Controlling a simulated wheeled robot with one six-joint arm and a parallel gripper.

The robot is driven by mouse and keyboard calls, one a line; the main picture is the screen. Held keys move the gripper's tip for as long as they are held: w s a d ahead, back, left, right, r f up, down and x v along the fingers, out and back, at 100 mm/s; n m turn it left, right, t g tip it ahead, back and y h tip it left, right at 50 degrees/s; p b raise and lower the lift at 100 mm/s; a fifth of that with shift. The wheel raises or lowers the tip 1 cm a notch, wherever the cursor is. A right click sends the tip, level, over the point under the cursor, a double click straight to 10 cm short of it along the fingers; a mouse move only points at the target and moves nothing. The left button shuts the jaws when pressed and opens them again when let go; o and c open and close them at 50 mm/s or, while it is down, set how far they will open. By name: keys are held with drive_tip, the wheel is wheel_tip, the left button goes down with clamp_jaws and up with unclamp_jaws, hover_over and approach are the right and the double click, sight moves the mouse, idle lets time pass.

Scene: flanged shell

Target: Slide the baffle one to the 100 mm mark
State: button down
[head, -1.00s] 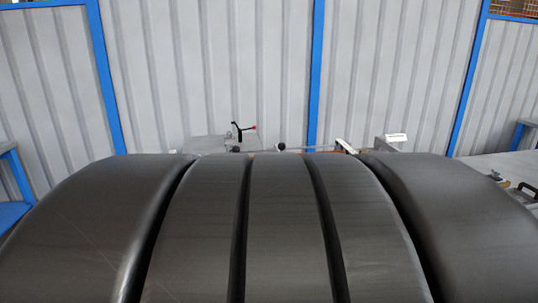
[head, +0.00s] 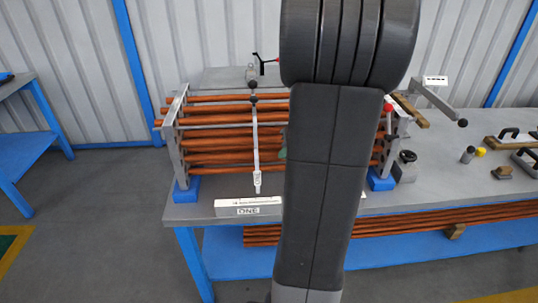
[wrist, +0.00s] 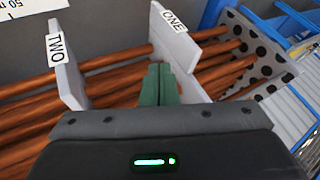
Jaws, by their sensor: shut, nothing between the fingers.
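In the wrist view, baffle one (wrist: 187,80) is a light grey plate with a "ONE" label, standing among copper-coloured tubes (wrist: 115,80). My gripper (wrist: 160,68) has green fingers, shut and empty, on the left side of baffle one, between it and baffle two (wrist: 68,80). The fingers overlap the plate in the picture; I cannot tell whether they touch it. In the head view the tube bundle (head: 225,142) spans a frame on the bench. My arm hides its right part, and only a sliver of green finger (head: 283,153) shows.
A perforated end plate (wrist: 262,45) stands right of baffle one in the wrist view. A white strip marked "50 m" (wrist: 25,8) shows at upper left.

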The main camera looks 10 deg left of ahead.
sight(257, 161)
drive_tip(key=a, duration=0.1)
drive_tip(key=a+f, duration=0.1)
drive_tip(key=a, duration=0.1)
drive_tip(key=a+f+p, duration=0.1)
drive_tip(key=a, duration=0.1)
drive_tip(key=shift+s+a, duration=0.1)
drive_tip(key=shift+s, duration=0.2)
drive_tip(key=shift+s+a+b, duration=0.25)
drive_tip(key=shift+a+b, duration=0.25)
drive_tip(key=shift+a, duration=0.35)
drive_tip(key=shift+d, duration=0.1)
